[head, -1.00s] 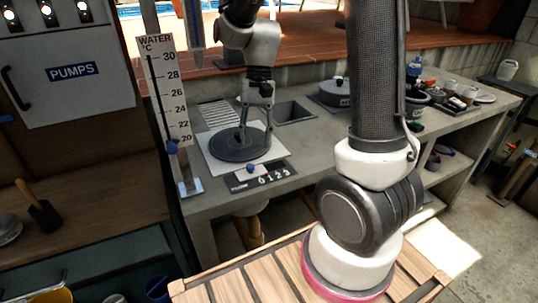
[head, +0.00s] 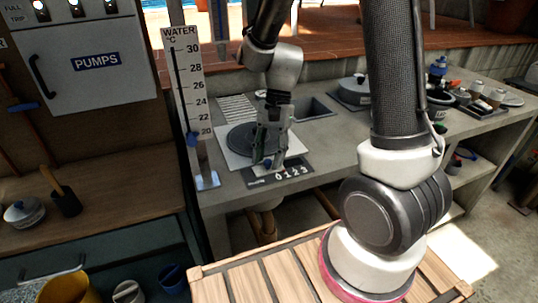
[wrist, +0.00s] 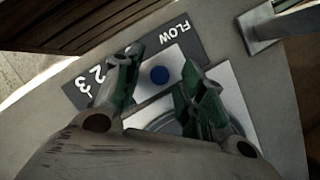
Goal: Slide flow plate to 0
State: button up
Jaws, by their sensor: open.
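The flow plate (head: 222,137) is a pale square sheet on the grey counter, under a dark round disc (head: 240,138). A blue knob (wrist: 159,75) sits at its front edge, beside the dark scale strip (head: 253,184) marked FLOW and 0 1 2 3. My gripper (head: 268,157) is open and points down at the plate's front edge. In the wrist view its green-lined fingertips (wrist: 162,60) are on either side of the knob, with gaps showing. I cannot tell whether either finger touches the knob.
A water thermometer board (head: 185,85) with a blue slider stands just left of the plate. A sink recess (head: 312,108) is behind and right. A lidded grey pan (head: 355,88) and several jars stand further right. The counter right of the scale is clear.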

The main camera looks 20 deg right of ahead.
grip_shut()
jog(key=shift+a, duration=1.25)
grip_release()
jog(key=shift+a, duration=0.15)
jog(key=v, duration=1.2)
